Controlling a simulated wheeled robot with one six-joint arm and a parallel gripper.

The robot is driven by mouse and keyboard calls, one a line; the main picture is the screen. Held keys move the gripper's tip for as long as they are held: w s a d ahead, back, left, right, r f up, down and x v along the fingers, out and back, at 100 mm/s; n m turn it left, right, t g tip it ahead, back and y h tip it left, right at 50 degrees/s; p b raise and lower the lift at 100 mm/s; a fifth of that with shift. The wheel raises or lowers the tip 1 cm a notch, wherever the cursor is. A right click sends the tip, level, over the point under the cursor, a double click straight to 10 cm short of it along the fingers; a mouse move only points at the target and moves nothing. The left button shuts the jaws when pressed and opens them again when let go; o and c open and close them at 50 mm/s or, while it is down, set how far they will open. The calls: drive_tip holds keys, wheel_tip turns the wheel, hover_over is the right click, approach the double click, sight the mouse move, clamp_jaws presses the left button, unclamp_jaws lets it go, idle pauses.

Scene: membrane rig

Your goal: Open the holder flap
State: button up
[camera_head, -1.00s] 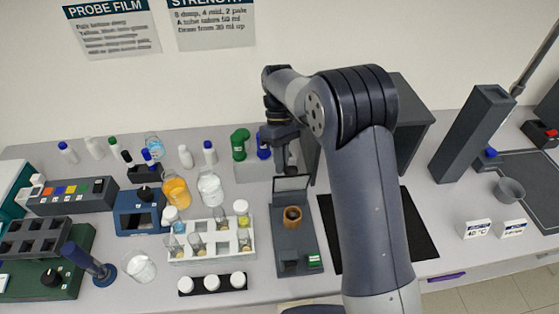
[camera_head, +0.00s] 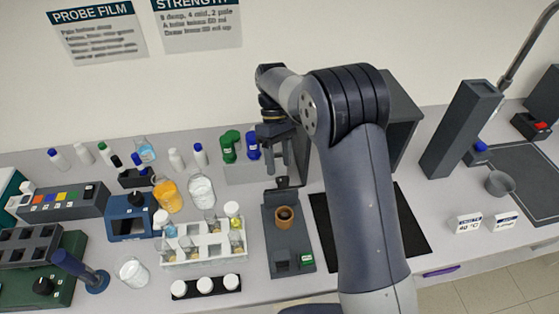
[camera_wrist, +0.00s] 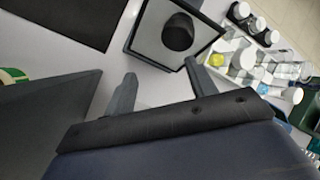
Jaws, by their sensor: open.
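The holder (camera_head: 280,248) is a dark grey base on the bench with a brown ring-shaped cup (camera_head: 285,217) on it. Its flap (camera_head: 294,184) is at the far end of the base, partly hidden behind my gripper. My gripper (camera_head: 278,171) points down with its fingers apart, just above and at the flap end of the holder. In the wrist view my two fingers (camera_wrist: 163,84) are open with nothing between them. Beyond their tips is a dark-edged pale panel with a black round knob (camera_wrist: 178,32). I cannot tell whether a finger touches it.
A white rack (camera_head: 205,252) with tubes and a black strip of white-capped jars (camera_head: 206,287) stand left of the holder. A black mat (camera_head: 408,225) lies right, and a grey box (camera_head: 403,115) stands behind my arm.

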drive_tip(key=b+v, duration=0.1)
drive_tip(key=v, duration=0.6)
idle(0.4)
drive_tip(key=m+t+y+b, duration=0.45)
drive_tip(key=m+b, duration=0.25)
drive_tip(key=b, duration=0.4)
approach(282, 184)
drive_tip(key=shift+h, duration=0.35)
drive_tip(key=f, duration=0.2)
drive_tip(key=a+f, duration=0.1)
drive_tip(key=f, duration=0.2)
drive_tip(key=w+a+f, duration=0.1)
drive_tip(key=f, duration=0.2)
drive_tip(key=shift+w+a, duration=0.15)
drive_tip(key=shift+a, duration=0.05)
clamp_jaws()
